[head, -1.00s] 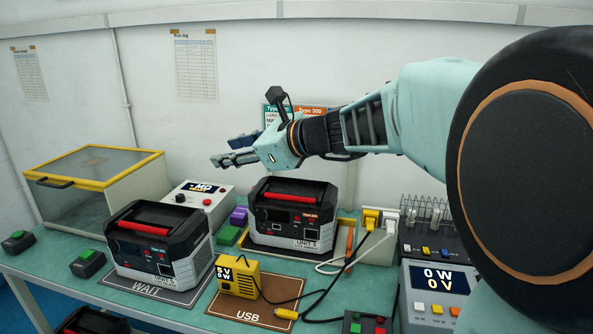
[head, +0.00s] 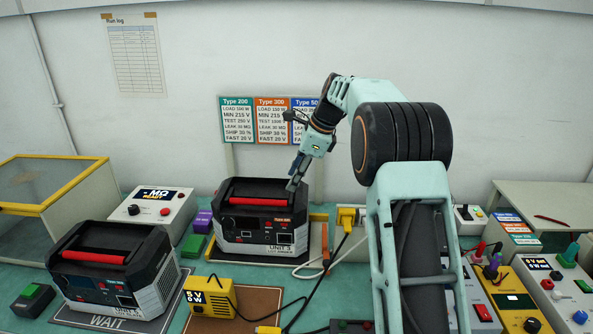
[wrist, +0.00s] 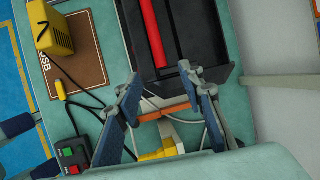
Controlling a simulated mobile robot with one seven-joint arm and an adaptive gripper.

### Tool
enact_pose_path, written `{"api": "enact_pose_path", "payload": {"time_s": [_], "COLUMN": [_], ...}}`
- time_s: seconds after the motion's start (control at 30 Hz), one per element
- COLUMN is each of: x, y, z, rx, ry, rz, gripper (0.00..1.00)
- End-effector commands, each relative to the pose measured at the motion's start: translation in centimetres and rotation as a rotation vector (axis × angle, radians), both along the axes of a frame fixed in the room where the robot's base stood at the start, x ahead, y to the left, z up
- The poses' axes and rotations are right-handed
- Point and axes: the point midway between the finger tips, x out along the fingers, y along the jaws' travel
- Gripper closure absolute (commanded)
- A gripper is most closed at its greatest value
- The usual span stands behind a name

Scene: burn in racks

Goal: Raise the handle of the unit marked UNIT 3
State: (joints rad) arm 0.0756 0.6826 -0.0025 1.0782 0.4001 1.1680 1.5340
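The unit marked UNIT 3 (head: 262,235) is a black and grey box standing at the back of the bench. Its red-gripped handle (head: 257,201) lies folded down along the top. In the wrist view the red handle (wrist: 153,35) runs lengthwise across the dark unit top (wrist: 178,45). My gripper (head: 294,184) is above the right end of UNIT 3, pointing down. In the wrist view my gripper (wrist: 163,76) has its two fingers spread wide with nothing between them, off the handle's near end. I see no contact with the handle.
A similar unit (head: 115,265) with a red handle stands on the WAIT mat (head: 75,315). A yellow USB box (head: 209,297), a brown mat (head: 262,300) and loose cables lie in front. Yellow and white plugs (head: 347,217) stand right of UNIT 3. Type cards (head: 272,120) stand behind.

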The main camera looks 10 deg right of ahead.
Motion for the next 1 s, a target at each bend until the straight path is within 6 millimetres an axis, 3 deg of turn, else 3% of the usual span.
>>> {"api": "enact_pose_path", "payload": {"time_s": [0.5, 0.7, 1.0], "x": [2.0, 2.4, 2.4], "y": [3.0, 3.4, 3.5], "z": [-7.8, -8.9, -9.0], "rx": [0.001, 0.001, 0.001], "ry": [0.002, -0.001, -0.001], "rz": [0.002, 0.001, 0.001], "gripper": [0.64, 0.64, 0.66]}}
